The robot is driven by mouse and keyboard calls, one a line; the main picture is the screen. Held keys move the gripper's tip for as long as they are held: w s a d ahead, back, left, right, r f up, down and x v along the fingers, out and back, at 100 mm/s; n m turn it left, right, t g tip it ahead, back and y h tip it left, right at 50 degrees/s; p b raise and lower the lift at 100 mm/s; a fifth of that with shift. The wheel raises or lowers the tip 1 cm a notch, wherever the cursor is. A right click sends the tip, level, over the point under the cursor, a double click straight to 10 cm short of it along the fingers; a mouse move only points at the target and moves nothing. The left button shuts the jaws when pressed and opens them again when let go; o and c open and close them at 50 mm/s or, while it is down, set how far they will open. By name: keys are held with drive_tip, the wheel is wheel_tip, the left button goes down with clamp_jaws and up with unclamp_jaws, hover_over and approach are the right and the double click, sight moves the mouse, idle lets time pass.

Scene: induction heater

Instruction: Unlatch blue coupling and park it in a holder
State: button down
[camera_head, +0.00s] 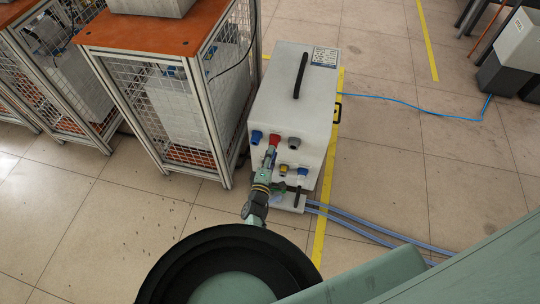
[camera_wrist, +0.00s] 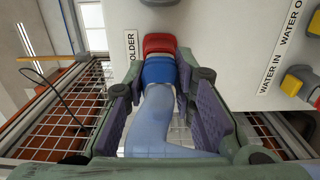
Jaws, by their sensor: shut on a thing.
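The blue coupling (camera_wrist: 160,70) shows in the wrist view with a pale blue hose (camera_wrist: 160,120) running from it toward the camera. My gripper (camera_wrist: 160,98) is shut on it, one padded finger on each side. The coupling's end meets a red fitting (camera_wrist: 160,43) on the white heater panel, beside a label (camera_wrist: 131,55) reading "HOLDER". I cannot tell whether it is seated there or only in front. In the head view my gripper (camera_head: 268,165) is at the panel, just below the red fitting (camera_head: 275,139), and mostly hides the coupling.
The white heater box (camera_head: 295,100) also bears a blue fitting (camera_head: 256,137), a grey one (camera_head: 293,142), a yellow one (camera_head: 284,169) and a lower blue one (camera_head: 303,172). A wire-mesh cabinet (camera_head: 170,110) stands close on the left. Blue hoses (camera_head: 370,227) lie on the floor at right.

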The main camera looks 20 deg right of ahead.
drive_tip(key=shift+w+d, duration=0.15)
drive_tip(key=shift+w, duration=0.1)
drive_tip(key=c, duration=1.3)
unclamp_jaws()
drive_tip(key=shift+s, duration=0.1)
